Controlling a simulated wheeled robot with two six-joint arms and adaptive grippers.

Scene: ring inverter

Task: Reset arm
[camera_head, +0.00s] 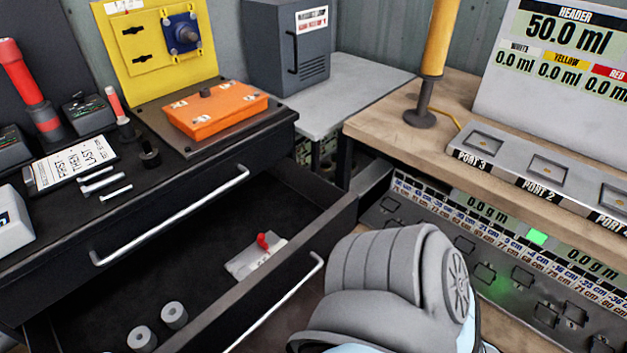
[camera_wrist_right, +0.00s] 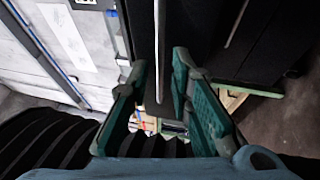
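My right gripper (camera_wrist_right: 159,68) shows in the right wrist view with its two green fingers spread apart and nothing gripped between them. A thin metal bar (camera_wrist_right: 160,45) appears in the gap between the fingers, with space on both sides; I cannot tell how far beyond the fingertips it lies. A grey rounded link of my own arm (camera_head: 395,280) fills the lower middle of the head view, in front of the open drawer (camera_head: 200,285). The right gripper's fingers are not visible in the head view. My left gripper is in neither view.
The drawer holds two grey cylinders and a bag with a red item (camera_head: 262,243). Its handle (camera_head: 280,300) lies close to my arm link. Above it, a black bench carries an orange box (camera_head: 214,110) and a yellow panel (camera_head: 150,45). A wooden bench (camera_head: 400,125) stands right.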

